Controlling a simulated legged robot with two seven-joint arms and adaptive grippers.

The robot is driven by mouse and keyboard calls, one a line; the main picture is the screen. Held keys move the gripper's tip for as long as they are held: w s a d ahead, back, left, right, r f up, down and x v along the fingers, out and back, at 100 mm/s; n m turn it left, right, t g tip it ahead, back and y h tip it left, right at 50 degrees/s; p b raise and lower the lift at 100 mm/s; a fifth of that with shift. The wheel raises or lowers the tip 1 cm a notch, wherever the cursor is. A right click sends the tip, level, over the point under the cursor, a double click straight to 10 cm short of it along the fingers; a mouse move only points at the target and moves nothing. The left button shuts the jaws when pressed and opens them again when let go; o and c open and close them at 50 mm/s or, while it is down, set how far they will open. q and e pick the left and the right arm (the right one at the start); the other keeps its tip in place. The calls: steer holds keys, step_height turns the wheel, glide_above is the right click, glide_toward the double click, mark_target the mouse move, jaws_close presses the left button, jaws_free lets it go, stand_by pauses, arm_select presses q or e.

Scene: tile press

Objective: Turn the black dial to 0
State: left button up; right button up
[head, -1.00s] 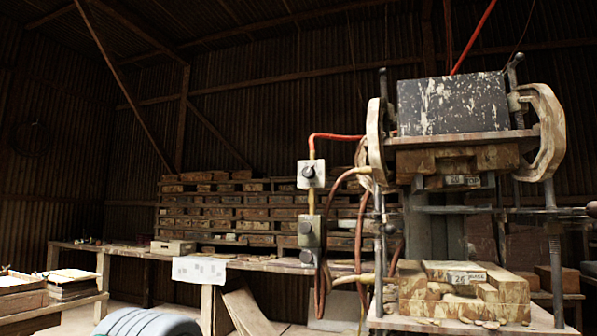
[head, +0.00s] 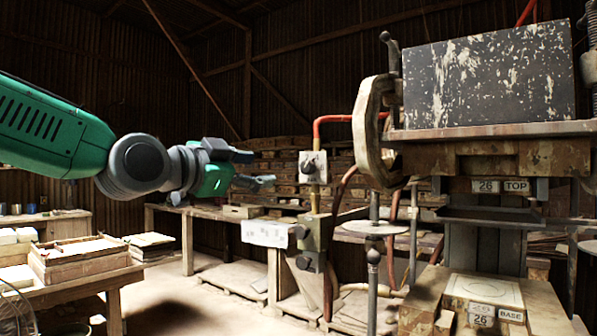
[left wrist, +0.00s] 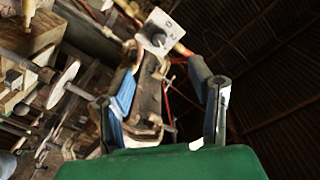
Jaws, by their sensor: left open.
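A black dial (head: 309,167) sits on the front of a pale box (head: 320,178) on a post left of the press. In the left wrist view, the dial (left wrist: 157,40) is on the tilted pale box (left wrist: 168,29), beyond the fingertips, with dark markings beside it. I cannot read where the dial points. My left gripper (head: 259,168) is open and empty, left of the box and apart from it in the head view. It also shows in the left wrist view (left wrist: 163,62), its two fingers spread. My right gripper is out of view.
A second box (head: 313,240) with a dark knob hangs below on the same post. A red hose (head: 335,118) runs from the upper box toward the press (head: 490,130). A white sheet (head: 264,233) hangs at the bench (head: 200,213). A table with wooden trays (head: 80,262) stands at the left.

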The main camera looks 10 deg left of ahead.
mark_target(304, 169)
arm_select(q)
steer(key=p+x, duration=0.1)
steer(key=x, duration=1)
steer(key=shift+w+p, duration=0.25)
steer(key=shift+p, duration=0.15)
steer(key=shift+w+d+r, duration=0.1)
steer(key=shift+w+d, duration=0.95)
steer(key=shift+d, duration=0.05)
steer(key=shift+w+d, duration=0.1)
steer(key=shift+d, duration=0.2)
steer(key=shift+a, duration=0.2)
steer(key=shift+c, duration=1.3)
steer(key=shift+a, duration=0.25)
jaws_close()
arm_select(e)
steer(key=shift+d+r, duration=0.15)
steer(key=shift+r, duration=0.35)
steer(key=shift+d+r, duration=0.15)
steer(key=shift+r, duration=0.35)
